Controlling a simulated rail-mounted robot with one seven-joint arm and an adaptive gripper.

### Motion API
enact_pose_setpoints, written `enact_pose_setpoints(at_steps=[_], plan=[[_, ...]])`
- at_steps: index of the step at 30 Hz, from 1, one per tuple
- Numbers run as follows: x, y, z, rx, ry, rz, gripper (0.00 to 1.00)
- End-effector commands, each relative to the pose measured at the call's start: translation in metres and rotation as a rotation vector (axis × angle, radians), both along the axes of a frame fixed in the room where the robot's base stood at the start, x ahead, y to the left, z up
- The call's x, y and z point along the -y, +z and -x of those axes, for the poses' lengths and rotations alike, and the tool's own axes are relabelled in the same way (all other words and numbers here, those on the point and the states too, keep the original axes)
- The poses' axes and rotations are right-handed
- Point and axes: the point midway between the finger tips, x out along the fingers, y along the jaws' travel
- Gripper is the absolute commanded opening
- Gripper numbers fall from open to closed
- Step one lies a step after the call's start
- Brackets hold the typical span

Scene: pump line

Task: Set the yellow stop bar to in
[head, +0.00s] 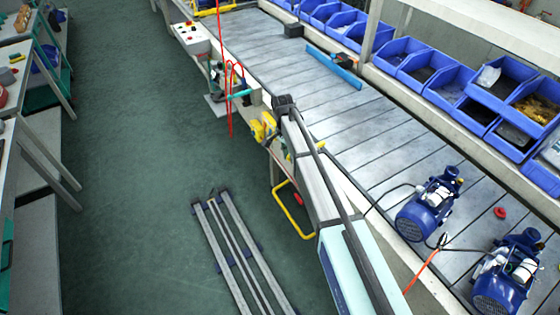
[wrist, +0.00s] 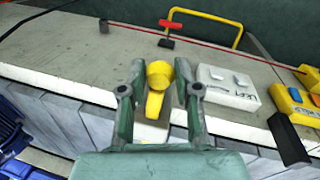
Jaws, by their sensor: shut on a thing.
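In the wrist view, the yellow bar (wrist: 155,98), which I take for the stop bar, has a round head and a tapered body. It lies between the two fingers of my gripper (wrist: 159,88). The fingers are shut on it, one on each side, over the pale edge of the line. The body of the bar points down the picture, toward my palm. I cannot read its in or out position.
A white switch box (wrist: 228,86) sits right of my gripper, with a yellow box (wrist: 296,104) beyond. Blue pumps (head: 425,208) stand on the conveyor. The aisle floor (head: 140,140) is open.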

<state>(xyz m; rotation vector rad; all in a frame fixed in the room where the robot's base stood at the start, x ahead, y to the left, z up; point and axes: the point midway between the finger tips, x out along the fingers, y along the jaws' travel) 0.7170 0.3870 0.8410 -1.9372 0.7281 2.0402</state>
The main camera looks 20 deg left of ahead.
Motion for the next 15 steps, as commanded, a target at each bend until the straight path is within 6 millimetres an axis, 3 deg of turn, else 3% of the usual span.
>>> enact_pose_setpoints(at_steps=[3,11,12,14,15], plan=[[0.0122,-0.0019,-0.0143,0.000,-0.002,0.001,0.00],[0.0135,-0.0008,-0.0145,-0.001,0.000,0.001,0.00],[0.0135,-0.0009,-0.0145,-0.001,0.000,0.001,0.35],[0.0135,-0.0008,-0.0144,-0.001,0.000,0.001,0.56],[0.0133,-0.0007,-0.0143,-0.001,0.000,0.001,0.57]])
